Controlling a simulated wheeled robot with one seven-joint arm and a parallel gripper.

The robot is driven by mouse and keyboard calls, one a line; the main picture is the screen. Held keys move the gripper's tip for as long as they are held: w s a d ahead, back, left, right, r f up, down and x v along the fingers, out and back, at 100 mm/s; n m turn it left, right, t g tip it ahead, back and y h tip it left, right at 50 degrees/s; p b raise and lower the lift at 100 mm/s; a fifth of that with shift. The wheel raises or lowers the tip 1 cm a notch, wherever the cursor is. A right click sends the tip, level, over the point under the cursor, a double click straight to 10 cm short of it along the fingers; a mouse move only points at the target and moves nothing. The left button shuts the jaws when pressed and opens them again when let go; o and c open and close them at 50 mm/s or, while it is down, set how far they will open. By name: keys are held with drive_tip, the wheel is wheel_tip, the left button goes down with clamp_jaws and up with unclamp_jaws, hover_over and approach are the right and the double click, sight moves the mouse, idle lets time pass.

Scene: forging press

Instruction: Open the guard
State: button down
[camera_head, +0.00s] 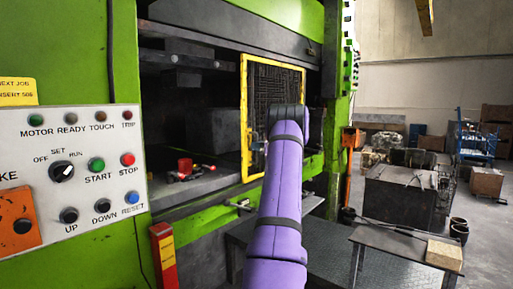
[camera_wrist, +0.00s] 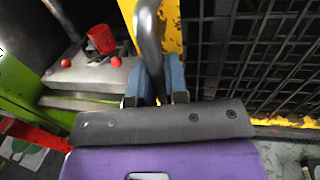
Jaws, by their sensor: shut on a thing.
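The guard (camera_head: 244,117) is a yellow-framed mesh panel at the right part of the green press's opening. In the wrist view its dark mesh (camera_wrist: 275,50) fills the right side, with the yellow frame (camera_wrist: 172,25) along the mesh's left edge. A grey bar handle (camera_wrist: 148,35) stands on that yellow frame. My gripper (camera_wrist: 158,86) has its two blue fingers shut on this handle, one on each side.
The press opening left of the guard shows a dark bed with a red cup (camera_head: 185,166) and small red-ended items. A control panel (camera_head: 70,175) is at the left. A low table (camera_head: 400,250) stands at the lower right, with floor beyond.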

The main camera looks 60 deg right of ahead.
drive_tip(key=c, duration=1.1)
unclamp_jaws()
drive_tip(key=shift+c, duration=0.2)
drive_tip(key=s, duration=1)
drive_tip(key=shift+s+a, duration=0.25)
drive_tip(key=shift+s, duration=0.15)
drive_tip(key=shift+s, duration=0.1)
